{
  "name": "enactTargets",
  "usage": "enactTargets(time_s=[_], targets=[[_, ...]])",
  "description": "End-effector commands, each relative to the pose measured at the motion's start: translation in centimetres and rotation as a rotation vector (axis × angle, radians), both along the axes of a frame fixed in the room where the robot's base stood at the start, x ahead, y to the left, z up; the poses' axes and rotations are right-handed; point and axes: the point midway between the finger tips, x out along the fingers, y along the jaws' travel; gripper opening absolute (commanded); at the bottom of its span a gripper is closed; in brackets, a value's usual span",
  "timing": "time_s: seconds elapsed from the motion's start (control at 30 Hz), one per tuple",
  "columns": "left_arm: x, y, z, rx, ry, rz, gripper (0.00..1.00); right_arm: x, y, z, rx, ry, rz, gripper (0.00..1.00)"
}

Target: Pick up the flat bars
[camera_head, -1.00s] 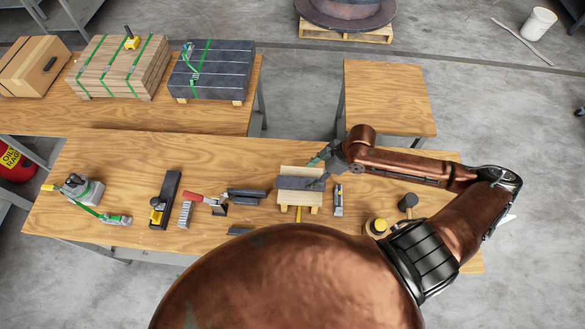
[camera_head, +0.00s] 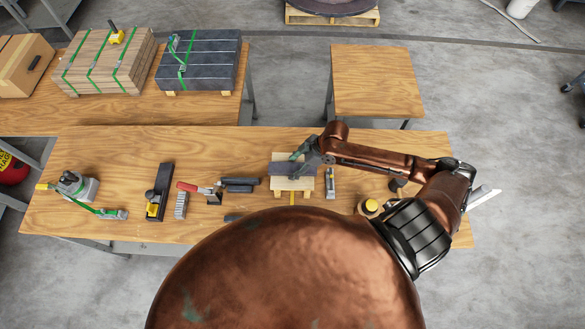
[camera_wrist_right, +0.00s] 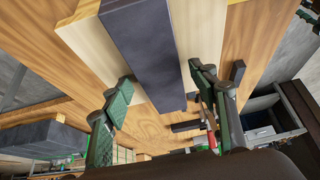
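A dark grey flat bar (camera_head: 281,169) lies across a small pale wooden stand (camera_head: 292,184) on the front bench. My right gripper (camera_head: 306,157) is over the bar's right part. In the right wrist view the bar (camera_wrist_right: 148,50) runs between the two green-padded fingers of the gripper (camera_wrist_right: 160,90), which are spread apart. I cannot tell whether either finger touches it. More dark bars (camera_head: 240,186) lie left of the stand, and another short one (camera_head: 233,217) lies nearer me, partly hidden by my body. My left gripper is not in view.
The front bench (camera_head: 120,160) also holds a red-handled tool (camera_head: 190,187), a grey ridged block (camera_head: 181,206), a black-and-yellow tool (camera_head: 158,190) and a strapping tool (camera_head: 75,184). A rear bench holds strapped stacks (camera_head: 198,62). A side table (camera_head: 375,80) is bare.

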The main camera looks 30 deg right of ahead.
Motion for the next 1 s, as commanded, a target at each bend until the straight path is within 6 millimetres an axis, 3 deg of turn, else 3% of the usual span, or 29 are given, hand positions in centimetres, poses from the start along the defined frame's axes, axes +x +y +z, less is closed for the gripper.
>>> enactTargets(time_s=[0.27, 0.73, 1.0], targets=[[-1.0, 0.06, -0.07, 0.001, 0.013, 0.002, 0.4, -0.03, -0.01, 0.01, 0.0, 0.0, 0.0, 0.33], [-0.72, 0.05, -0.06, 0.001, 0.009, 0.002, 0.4, -0.04, 0.0, 0.0, 0.001, 0.001, 0.0, 0.01], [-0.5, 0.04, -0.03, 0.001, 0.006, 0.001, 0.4, -0.04, 0.01, -0.01, 0.001, 0.001, 0.0, 0.0]])
